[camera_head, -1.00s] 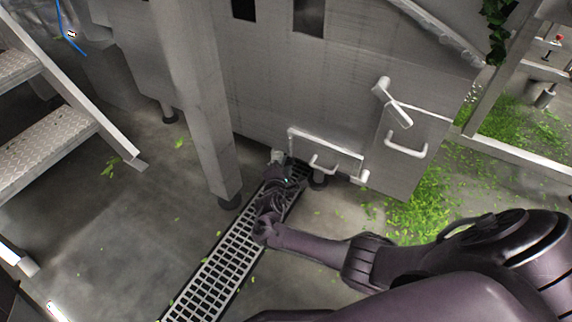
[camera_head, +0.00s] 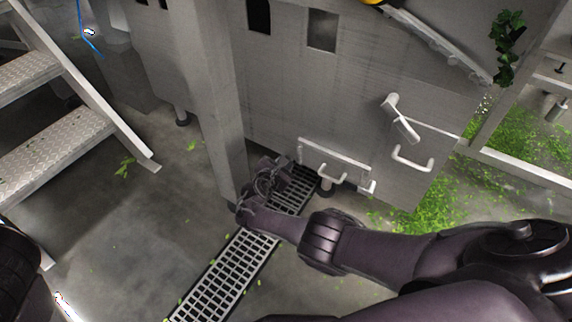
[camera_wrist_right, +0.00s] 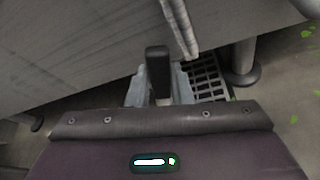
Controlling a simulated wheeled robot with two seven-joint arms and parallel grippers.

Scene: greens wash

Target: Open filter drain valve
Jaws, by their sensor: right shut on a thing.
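My right gripper (camera_head: 276,176) is low beside the steel tank, above the floor drain and next to the support leg. It is shut on what looks like the drain valve's handle. In the head view the gripper covers the valve. In the right wrist view a dark upright handle (camera_wrist_right: 158,70) stands just beyond the gripper's edge, with pale grey metal around its foot. My left gripper is out of view.
The drain grating (camera_head: 226,281) runs along the floor under my right arm. A thick steel leg (camera_head: 222,130) stands close left of the gripper. A white handle (camera_head: 412,160) sits on the tank panel (camera_head: 440,115). Metal steps (camera_head: 55,150) stand at the left. Green leaf bits (camera_head: 425,208) lie at right.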

